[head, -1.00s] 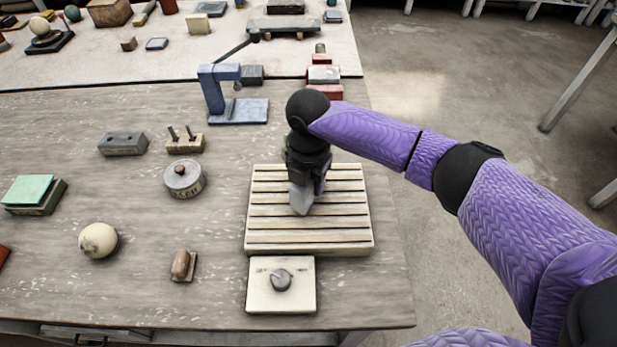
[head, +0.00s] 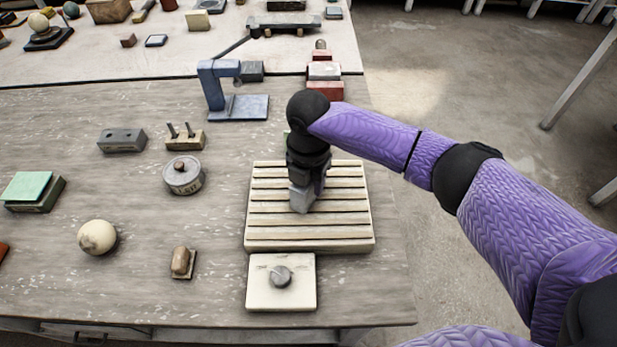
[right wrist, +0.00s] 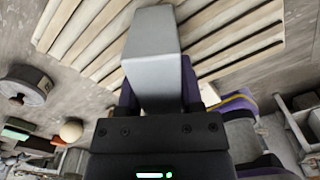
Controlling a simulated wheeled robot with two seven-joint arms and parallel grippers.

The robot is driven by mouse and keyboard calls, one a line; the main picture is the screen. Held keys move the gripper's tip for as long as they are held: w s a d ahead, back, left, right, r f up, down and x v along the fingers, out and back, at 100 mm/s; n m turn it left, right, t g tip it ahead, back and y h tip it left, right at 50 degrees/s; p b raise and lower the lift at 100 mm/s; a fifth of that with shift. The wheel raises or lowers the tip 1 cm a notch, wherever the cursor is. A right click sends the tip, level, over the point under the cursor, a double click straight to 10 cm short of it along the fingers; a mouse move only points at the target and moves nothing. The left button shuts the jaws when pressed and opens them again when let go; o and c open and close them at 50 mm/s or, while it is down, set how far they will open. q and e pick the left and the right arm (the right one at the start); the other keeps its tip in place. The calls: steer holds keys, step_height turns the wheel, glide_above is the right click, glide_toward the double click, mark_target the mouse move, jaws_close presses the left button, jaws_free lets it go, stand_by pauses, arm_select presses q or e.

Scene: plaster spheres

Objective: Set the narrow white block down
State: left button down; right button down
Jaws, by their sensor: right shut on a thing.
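The narrow white block (head: 300,200) looks pale grey and is in my right gripper (head: 309,183), over the middle of a slatted wooden rack (head: 345,240). In the right wrist view the block (right wrist: 152,60) stands out from between the fingers, with the rack's slats (right wrist: 235,40) behind it. Its lower end is close to the slats; I cannot tell whether it touches them. My right gripper is shut on the block. My left gripper is not in view.
A white plate with a knob (head: 300,298) sits against the rack's front. Left are a round lidded tin (head: 184,178), a pale sphere (head: 97,237) and a small brown piece (head: 181,262). A blue stand (head: 240,107) is behind. Bare tabletop lies left of the rack.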

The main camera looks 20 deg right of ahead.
steer(key=shift+f, duration=0.15)
steer(key=shift+c, duration=0.8)
jaws_free()
step_height(320, 180, up, 4)
steer(key=p, duration=0.4)
